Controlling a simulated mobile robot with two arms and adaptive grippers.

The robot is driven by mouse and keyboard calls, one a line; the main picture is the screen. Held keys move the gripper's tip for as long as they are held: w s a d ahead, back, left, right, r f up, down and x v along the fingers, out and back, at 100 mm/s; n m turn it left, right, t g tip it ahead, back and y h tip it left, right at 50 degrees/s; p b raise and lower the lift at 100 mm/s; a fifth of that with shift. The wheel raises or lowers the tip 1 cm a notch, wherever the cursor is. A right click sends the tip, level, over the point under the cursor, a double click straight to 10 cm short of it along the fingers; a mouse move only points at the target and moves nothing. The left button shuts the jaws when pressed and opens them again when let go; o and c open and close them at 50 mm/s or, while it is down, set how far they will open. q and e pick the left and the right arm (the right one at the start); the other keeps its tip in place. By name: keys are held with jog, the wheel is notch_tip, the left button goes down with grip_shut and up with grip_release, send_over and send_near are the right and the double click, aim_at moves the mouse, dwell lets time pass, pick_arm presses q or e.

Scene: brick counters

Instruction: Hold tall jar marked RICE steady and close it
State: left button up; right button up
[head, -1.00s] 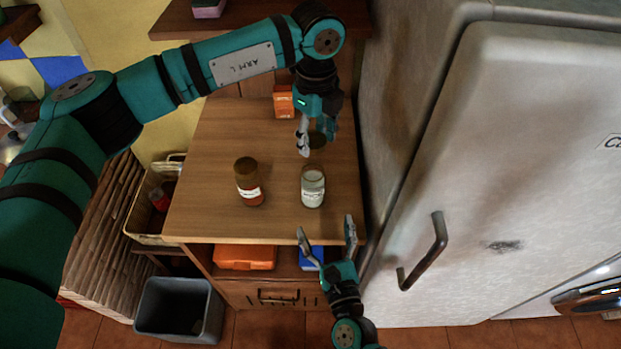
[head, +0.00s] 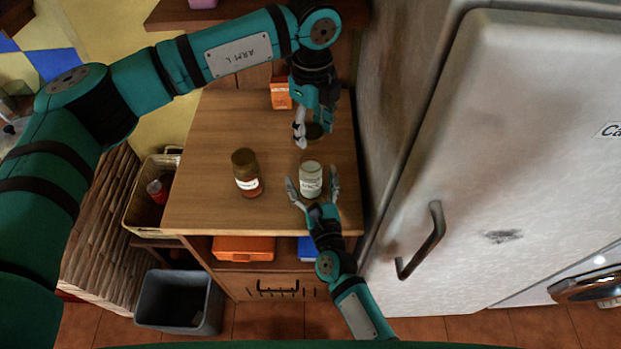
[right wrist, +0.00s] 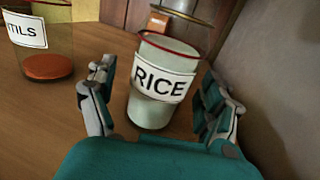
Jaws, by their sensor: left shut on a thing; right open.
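The tall RICE jar (head: 311,180) stands upright and open on the wooden counter; its label reads clearly in the right wrist view (right wrist: 160,85). My right gripper (head: 311,190) is open, with its fingers on either side of the jar; in the right wrist view (right wrist: 163,115) gaps show between jar and fingers. My left gripper (head: 312,122) is shut on a dark round lid (head: 316,131), held above and behind the jar. The lid's edge also shows above the jar in the right wrist view (right wrist: 185,12).
A second jar (head: 246,173), with a brown lid and a label ending in "TILS" (right wrist: 27,30), stands left of the RICE jar. An orange box (head: 281,93) is at the back. The refrigerator (head: 480,170) borders the right side. The counter's left part is clear.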

aim_at(313, 160)
pick_arm(q)
jog(key=shift+s, duration=0.1)
pick_arm(e)
jog(key=shift+w, duration=0.3)
grip_shut()
pick_arm(q)
jog(key=shift+f, duration=2.45)
jog(key=shift+f, duration=0.85)
jog(key=shift+f, duration=0.6)
